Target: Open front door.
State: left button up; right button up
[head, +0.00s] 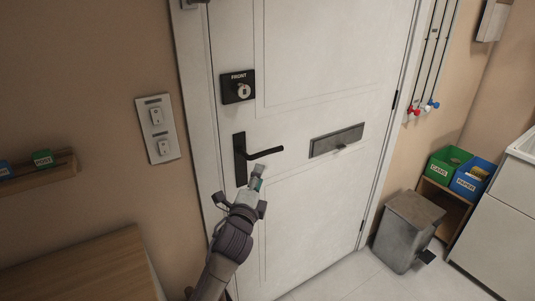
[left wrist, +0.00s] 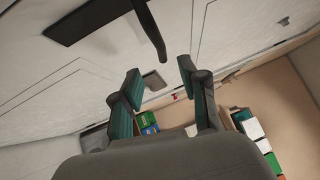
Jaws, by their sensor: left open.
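The white front door (head: 320,70) fills the middle of the head view and looks shut. Its black lever handle (head: 264,153) sticks out to the right from a dark backplate (head: 240,160). A black lock plate marked FRONT (head: 238,86) sits above it. My left gripper (head: 257,178) is just below the lever in the head view, apart from it. In the left wrist view its two fingers (left wrist: 160,73) are spread with nothing between them, and the dark lever (left wrist: 151,32) shows beyond the tips. My right gripper is not in view.
A letter slot (head: 337,140) is right of the handle. A switch panel (head: 157,129) is on the wall at left, above a wooden surface (head: 85,270). A grey pedal bin (head: 407,230) and green and blue boxes (head: 450,164) stand at right. Floor before the door is partly clear.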

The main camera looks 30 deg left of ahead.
aim_at(268, 153)
pick_arm(q)
jog(key=p+x, duration=0.1)
jog(key=x, duration=1)
jog(key=shift+w, duration=0.4)
grip_shut()
